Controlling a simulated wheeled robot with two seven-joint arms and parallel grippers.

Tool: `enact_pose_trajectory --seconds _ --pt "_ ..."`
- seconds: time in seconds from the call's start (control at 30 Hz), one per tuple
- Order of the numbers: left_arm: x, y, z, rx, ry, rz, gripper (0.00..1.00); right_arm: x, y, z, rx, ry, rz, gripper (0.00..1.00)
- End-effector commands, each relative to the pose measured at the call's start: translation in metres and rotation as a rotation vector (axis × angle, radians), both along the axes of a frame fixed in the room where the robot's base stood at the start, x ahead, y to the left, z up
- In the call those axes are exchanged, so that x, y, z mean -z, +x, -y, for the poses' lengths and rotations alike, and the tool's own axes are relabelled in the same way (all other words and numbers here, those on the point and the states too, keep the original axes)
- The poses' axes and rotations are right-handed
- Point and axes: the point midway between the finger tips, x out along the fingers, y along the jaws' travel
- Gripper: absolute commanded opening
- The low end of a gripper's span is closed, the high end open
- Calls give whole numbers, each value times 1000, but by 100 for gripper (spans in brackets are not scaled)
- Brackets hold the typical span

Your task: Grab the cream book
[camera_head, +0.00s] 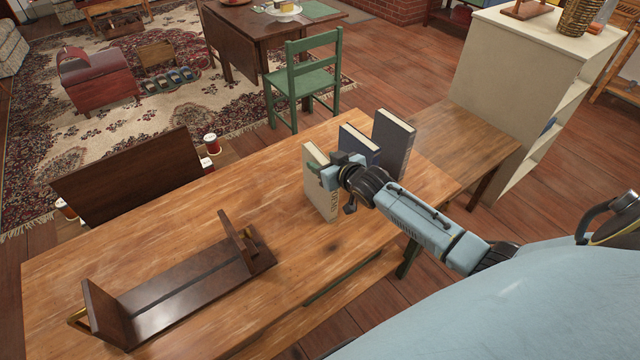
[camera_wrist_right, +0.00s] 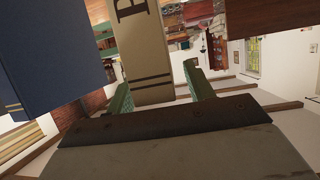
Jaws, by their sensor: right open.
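The cream book (camera_head: 313,196) stands upright near the far right part of the wooden table, with dark lettering on its spine. My right gripper (camera_head: 328,175) is at its upper part. In the right wrist view the cream book (camera_wrist_right: 146,60) shows between the two green fingers of the open gripper (camera_wrist_right: 157,90). A gap shows beside the book on the right; I cannot tell whether a finger touches it. The gripper hides part of the book in the head view. My left gripper is not in view.
A blue book (camera_head: 358,144) and a dark grey book (camera_head: 393,138) stand upright just right of the cream book. A dark wooden book rack (camera_head: 190,290) lies on the table at the left. The table (camera_head: 170,225) is bare between the rack and the books.

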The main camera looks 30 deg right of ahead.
Motion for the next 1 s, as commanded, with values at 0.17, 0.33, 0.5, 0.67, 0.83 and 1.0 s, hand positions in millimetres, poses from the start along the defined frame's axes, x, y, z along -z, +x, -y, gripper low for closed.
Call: enact_pose_trajectory --seconds 0.17,0.33,0.5,0.67,0.83,1.0 --pt "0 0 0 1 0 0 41 1 2 0 0 0 -1 53" --pt "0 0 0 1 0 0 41 1 2 0 0 0 -1 44" --pt "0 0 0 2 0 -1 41 1 2 0 0 0 -1 21" --pt "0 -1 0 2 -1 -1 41 1 2 0 0 0 -1 0" --pt "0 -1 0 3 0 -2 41 1 2 0 0 -1 -1 0" --pt "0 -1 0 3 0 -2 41 1 2 0 0 -1 -1 0"
